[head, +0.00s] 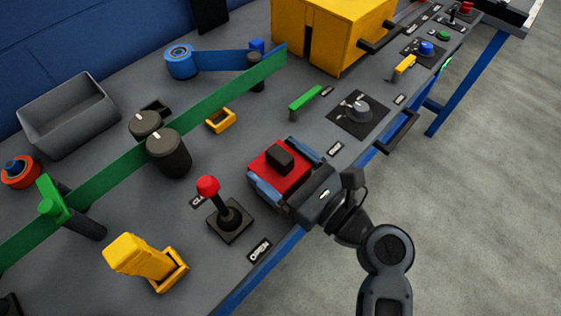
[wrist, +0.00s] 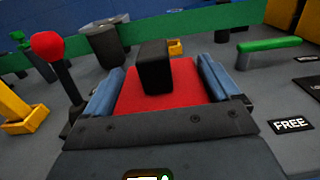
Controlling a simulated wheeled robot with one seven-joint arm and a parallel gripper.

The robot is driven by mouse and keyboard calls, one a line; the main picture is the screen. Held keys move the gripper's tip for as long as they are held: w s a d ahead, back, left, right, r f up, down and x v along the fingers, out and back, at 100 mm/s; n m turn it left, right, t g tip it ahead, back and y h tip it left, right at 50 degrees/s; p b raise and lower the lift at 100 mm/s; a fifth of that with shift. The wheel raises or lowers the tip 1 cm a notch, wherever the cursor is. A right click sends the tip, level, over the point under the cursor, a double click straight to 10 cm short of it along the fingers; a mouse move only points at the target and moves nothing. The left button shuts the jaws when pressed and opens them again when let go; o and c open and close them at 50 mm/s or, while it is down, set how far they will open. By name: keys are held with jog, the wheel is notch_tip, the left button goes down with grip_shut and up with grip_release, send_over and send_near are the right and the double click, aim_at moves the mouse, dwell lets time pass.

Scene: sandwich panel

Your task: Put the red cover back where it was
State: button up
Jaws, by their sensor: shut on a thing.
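The red cover (head: 268,178) is a flat red block with a black knob on top. It lies between the two blue fingers of my gripper (head: 282,168), near the front edge of the bench. In the wrist view the red cover (wrist: 190,88) fills the middle, with one finger along each side, so my gripper is shut on it. The cover looks about level. I cannot tell whether it touches the bench top, and what lies under it is hidden.
A red-knobbed joystick (head: 208,188) stands close to the left of the cover. A black plate with a grey dial (head: 358,107) is to the right, a green handle (head: 305,99) behind. A yellow lever (head: 135,258) is at front left. A green strip (head: 210,110) stands behind.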

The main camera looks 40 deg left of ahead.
jog(key=o, duration=0.8)
jog(key=d, duration=0.8)
jog(key=s+d+b, duration=0.1)
jog(key=d, duration=0.3)
jog(key=shift+r, duration=0.1)
jog(key=s+d+f+n+t+h, duration=0.35)
jog(key=d+f+t+h, duration=0.2)
jog(key=d, duration=0.45)
jog(key=s+d+f+n+t+h, duration=0.2)
jog(key=s+d+f+t+h, duration=0.3)
jog(key=d, duration=0.4)
jog(key=s+d+r+n+t+h, duration=0.1)
jog(key=s+d+r+n+h, duration=0.1)
jog(key=s+r+n, duration=0.2)
jog(key=s+d+r+n+t+h, duration=0.1)
jog(key=s+d+r+n+h, duration=0.2)
jog(key=s+r+n, duration=0.1)
jog(key=s+d+r+n+t+h, duration=0.1)
jog(key=s+d+r+n+h, duration=0.1)
jog(key=s+d+r+n, duration=0.1)
jog(key=shift+s+d+r+n+h, duration=0.15)
jog(key=shift+s+r+n, duration=0.3)
jog(key=shift+r+n, duration=0.25)
jog(key=shift+s+d+r+n+h, duration=0.1)
jog(key=shift+s+r+n, duration=0.35)
jog(key=shift+r, duration=0.3)
